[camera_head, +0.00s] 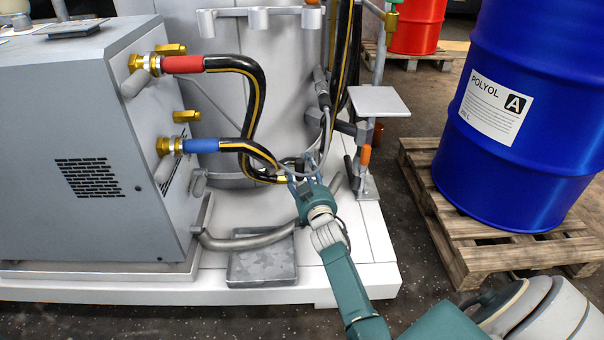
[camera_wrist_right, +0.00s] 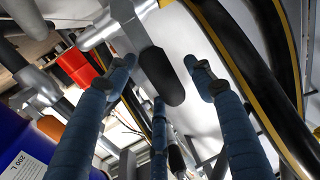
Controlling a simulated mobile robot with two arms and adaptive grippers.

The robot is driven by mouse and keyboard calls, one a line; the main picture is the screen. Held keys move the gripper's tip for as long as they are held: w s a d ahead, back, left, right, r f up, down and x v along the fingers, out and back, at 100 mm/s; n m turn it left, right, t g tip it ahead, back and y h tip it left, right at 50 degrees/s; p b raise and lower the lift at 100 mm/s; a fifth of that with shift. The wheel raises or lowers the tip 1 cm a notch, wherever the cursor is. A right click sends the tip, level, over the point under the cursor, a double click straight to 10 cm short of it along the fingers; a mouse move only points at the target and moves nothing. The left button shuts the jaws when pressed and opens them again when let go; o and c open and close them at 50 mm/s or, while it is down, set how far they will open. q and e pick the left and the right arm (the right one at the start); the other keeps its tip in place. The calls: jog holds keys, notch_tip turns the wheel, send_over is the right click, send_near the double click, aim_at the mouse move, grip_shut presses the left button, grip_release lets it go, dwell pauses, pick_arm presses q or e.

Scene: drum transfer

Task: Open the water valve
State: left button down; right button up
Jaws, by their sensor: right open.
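My right gripper (camera_head: 296,168) reaches in beside the hoses at the front of the grey machine and pipework. In the right wrist view its blue fingers (camera_wrist_right: 162,88) are spread open. A grey lever with a dark rounded end (camera_wrist_right: 160,76) shows between the fingertips; I cannot tell whether they touch it. Brass valves with brass handles (camera_head: 188,116) sit on the machine's side at the red and blue hose ends. An orange handle (camera_head: 365,155) stands on the pipework to the right. No label tells which is the water valve. My left gripper is out of view.
Black-yellow hoses (camera_head: 246,110) run close to my right gripper, also in the wrist view (camera_wrist_right: 268,70). A small grey plate (camera_head: 378,100) juts out at right. A blue drum (camera_head: 535,95) stands on a pallet (camera_head: 465,262). A grey tray (camera_head: 262,262) lies on the platform.

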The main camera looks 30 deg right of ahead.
jog(key=shift+w+d, duration=0.1)
jog(key=shift+w, duration=0.1)
grip_shut()
